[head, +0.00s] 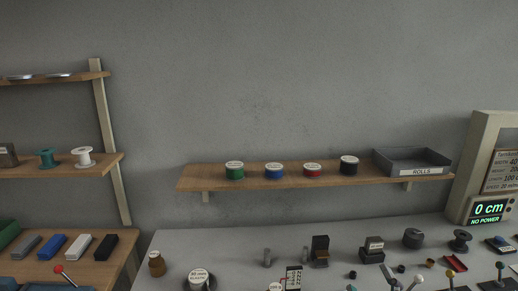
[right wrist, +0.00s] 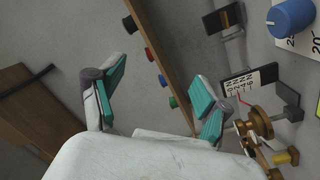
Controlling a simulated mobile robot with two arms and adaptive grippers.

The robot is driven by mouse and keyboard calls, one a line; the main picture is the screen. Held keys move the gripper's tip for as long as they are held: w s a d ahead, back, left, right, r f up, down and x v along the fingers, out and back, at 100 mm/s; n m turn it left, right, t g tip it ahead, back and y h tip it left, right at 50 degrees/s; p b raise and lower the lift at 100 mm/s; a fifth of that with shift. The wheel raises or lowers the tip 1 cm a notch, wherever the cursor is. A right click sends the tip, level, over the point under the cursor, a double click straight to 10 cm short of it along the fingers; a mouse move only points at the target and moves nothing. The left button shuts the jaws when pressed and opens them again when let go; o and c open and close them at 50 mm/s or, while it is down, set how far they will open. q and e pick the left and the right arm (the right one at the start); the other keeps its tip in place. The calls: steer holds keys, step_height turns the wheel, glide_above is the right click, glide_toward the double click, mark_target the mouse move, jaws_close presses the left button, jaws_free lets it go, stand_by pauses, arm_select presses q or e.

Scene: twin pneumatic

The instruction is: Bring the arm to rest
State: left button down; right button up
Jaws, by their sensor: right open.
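My right gripper (right wrist: 158,92) shows in the right wrist view with its two teal-padded fingers spread apart. It is open, and nothing is between the fingers. I cannot make out either gripper in the head view. My left gripper is in neither view.
A wall shelf (head: 260,184) holds green (head: 234,171), blue (head: 274,172), red (head: 312,170) and black (head: 348,166) spools and a grey ROLLS tray (head: 412,161). The bench below is crowded with small parts and levers. A display (head: 489,210) reads 0 cm, NO POWER. A blue knob (right wrist: 291,18) shows in the wrist view.

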steer(key=s+d+f+m+g+h, duration=0.2)
steer(key=s+f+m+g, duration=0.55)
steer(key=f, duration=0.75)
steer(key=s+a+f+g+y, duration=0.15)
steer(key=s+f+g, duration=0.25)
steer(key=s, duration=0.4)
steer(key=s+a+f+g+y, duration=0.1)
steer(key=s+a+f+g, duration=0.25)
steer(key=s, duration=0.55)
step_height(320, 180, down, 27)
steer(key=s+g, duration=0.2)
steer(key=s+d+f, duration=0.1)
steer(key=s+f, duration=0.6)
steer(key=s, duration=0.1)
steer(key=s+d+f, duration=0.2)
steer(key=s+f, duration=0.5)
steer(key=shift+s+d+f+n+g, duration=0.3)
steer(key=shift+s+f+n+g, duration=0.05)
steer(key=shift+f+n+g, duration=0.1)
steer(key=shift+r, duration=0.1)
